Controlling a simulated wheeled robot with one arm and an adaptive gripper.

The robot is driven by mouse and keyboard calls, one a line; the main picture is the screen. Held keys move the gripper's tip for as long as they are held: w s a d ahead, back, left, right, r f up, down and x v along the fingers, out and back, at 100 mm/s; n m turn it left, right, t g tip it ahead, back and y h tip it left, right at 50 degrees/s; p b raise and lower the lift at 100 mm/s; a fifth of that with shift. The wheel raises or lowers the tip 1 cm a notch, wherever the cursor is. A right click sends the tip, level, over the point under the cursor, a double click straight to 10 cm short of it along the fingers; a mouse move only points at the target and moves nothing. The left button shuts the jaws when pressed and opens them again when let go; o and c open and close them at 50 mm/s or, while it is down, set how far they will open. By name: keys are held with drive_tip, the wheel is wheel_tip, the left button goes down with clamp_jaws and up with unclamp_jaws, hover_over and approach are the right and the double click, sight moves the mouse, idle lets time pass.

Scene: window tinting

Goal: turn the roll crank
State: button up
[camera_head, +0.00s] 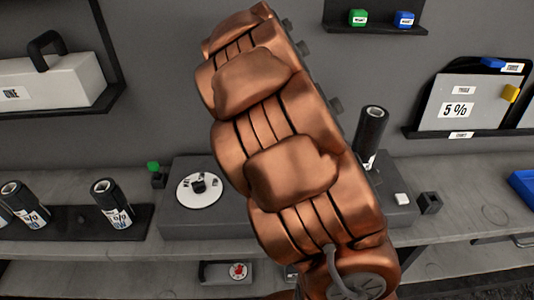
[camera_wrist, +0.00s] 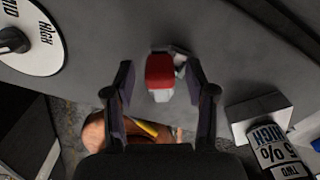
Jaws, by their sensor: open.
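In the wrist view, a red-capped piece with a pale lower end (camera_wrist: 160,72) shows between my fingers; it looks like the crank's handle, though I cannot tell for sure. My gripper (camera_wrist: 159,66) is open, with one dark finger on each side of this piece and visible gaps to it. In the head view my copper arm hides the middle of the grey console (camera_head: 190,224), and I cannot make out the crank or my fingertips there. A dark upright roll (camera_head: 372,130) stands at the console's right back.
A white dial (camera_head: 201,189) with a black knob is on the console's left; it also shows in the wrist view (camera_wrist: 30,38). Labelled rolls (camera_head: 112,204) stand at the left. A white block (camera_head: 402,199) is at the right. Shelves hang on the wall behind.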

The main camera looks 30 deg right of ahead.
wheel_tip(320, 180, up, 12)
idle(0.9)
drive_tip(key=shift+c, duration=0.4)
